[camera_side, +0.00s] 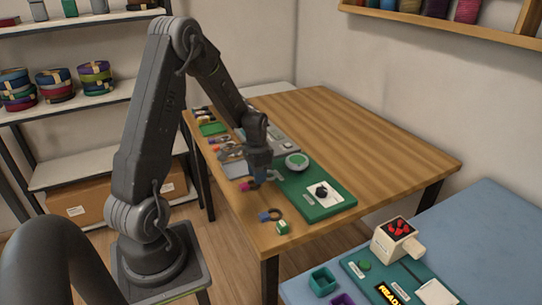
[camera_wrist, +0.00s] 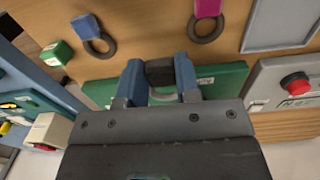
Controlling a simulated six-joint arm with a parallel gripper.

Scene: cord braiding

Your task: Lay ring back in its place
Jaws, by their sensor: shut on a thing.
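My gripper (camera_wrist: 160,78) has blue fingers and is shut on a dark block (camera_wrist: 160,72), which looks like a ring's tag. A grey curved edge shows just below it between the fingers; I cannot tell whether it belongs to the held ring. In the side view my gripper (camera_side: 260,176) is low over the table's near left side, by the green board (camera_side: 310,205). A ring with a magenta tag (camera_wrist: 207,26) and a ring with a blue tag (camera_wrist: 97,42) lie on the wood. They also show in the side view as the magenta-tagged ring (camera_side: 248,186) and blue-tagged ring (camera_side: 270,215).
A green cube (camera_side: 282,227) lies near the table's front corner. The green board carries a white plate with a black knob (camera_side: 321,192) and a round green-topped piece (camera_side: 297,160). A grey box with a red button (camera_wrist: 295,84) is at right. The table's right side is bare wood.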

